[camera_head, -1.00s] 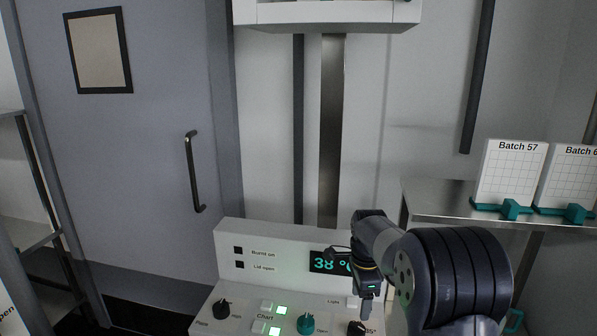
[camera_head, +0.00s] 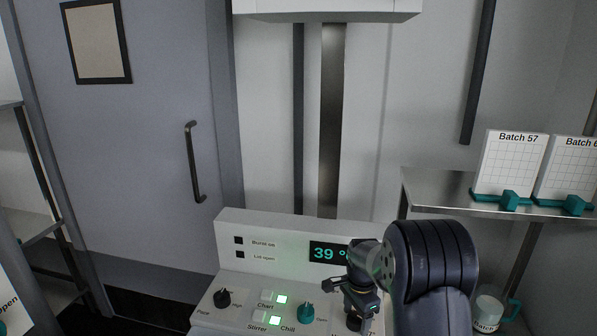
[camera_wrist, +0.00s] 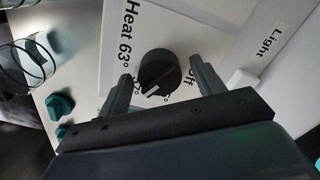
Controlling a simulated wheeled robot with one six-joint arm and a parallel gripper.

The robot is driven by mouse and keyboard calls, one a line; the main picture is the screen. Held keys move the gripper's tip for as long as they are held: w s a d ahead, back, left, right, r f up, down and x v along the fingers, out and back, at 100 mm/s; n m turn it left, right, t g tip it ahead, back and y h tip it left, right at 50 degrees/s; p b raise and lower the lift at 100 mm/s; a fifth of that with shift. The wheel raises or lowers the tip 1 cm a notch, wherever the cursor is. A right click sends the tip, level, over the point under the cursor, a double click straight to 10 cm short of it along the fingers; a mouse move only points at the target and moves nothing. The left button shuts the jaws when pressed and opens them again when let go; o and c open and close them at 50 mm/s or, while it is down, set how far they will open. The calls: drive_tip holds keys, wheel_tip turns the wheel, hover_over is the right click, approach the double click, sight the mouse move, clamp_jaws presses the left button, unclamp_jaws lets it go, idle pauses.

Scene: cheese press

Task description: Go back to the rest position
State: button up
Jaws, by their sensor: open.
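My gripper (camera_head: 352,302) is over the right part of the white control panel (camera_head: 240,284), with my arm coming in from the right. In the wrist view my gripper (camera_wrist: 163,82) is open, its two fingers on either side of a black knob (camera_wrist: 160,72) marked "Heat 63°" and "Off". I cannot tell how far the fingertips are above the panel. In the head view the arm hides most of that knob. The display (camera_head: 326,253) reads 39, its right end hidden by my arm.
The panel also holds a black knob (camera_head: 222,298), a teal knob (camera_head: 305,311) and lit green buttons (camera_head: 281,299). A metal shelf (camera_head: 440,190) with batch cards stands at right, a mug (camera_head: 490,310) below it. A grey door (camera_head: 150,170) is at left.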

drive_tip(key=n, duration=0.5)
drive_tip(key=n+p, duration=0.1)
drive_tip(key=n, duration=0.3)
drive_tip(key=shift+n, duration=0.3)
drive_tip(key=n+p, duration=0.1)
drive_tip(key=n, duration=0.4)
drive_tip(key=shift+n+p, duration=0.95)
drive_tip(key=shift+n, duration=1.35)
